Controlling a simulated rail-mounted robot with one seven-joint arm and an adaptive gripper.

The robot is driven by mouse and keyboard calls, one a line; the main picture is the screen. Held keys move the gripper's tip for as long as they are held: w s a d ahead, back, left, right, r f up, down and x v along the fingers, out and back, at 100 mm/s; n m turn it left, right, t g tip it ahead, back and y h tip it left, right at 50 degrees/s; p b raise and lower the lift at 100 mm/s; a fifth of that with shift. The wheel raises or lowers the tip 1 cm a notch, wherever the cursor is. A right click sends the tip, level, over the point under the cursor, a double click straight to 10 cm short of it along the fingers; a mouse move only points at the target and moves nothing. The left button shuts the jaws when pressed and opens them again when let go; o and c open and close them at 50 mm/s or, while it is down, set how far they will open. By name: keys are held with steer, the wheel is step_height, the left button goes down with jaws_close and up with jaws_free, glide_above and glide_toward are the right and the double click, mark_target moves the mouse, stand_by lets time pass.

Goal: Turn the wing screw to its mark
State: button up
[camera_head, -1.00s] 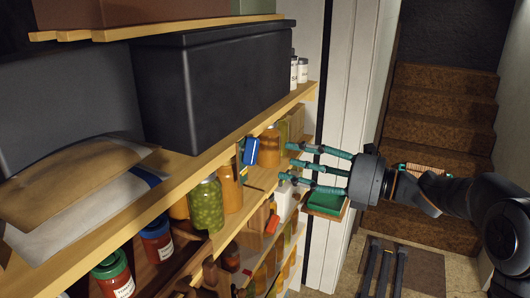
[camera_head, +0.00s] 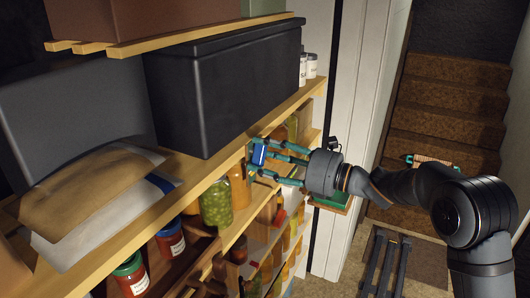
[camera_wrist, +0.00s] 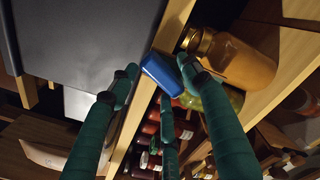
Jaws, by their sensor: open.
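A blue piece (camera_head: 259,154), likely the wing screw, is at the front edge of the upper shelf. In the wrist view the blue piece (camera_wrist: 162,74) shows as a flat, tilted block close in front of me. My gripper (camera_head: 263,160) has teal fingers reaching left to the shelf edge. In the wrist view my gripper (camera_wrist: 160,82) is open, with fingertips on either side of the blue piece and a third finger below it. I cannot tell whether any finger touches it. No mark for the screw can be made out.
An amber jar (camera_wrist: 232,60) stands close right of the fingers in the wrist view. A green jar (camera_head: 217,203) and red-filled jars (camera_head: 131,275) stand on the shelf below. A black bin (camera_head: 225,90) sits above.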

steer(key=shift+c, duration=0.2)
steer(key=c, duration=1.1)
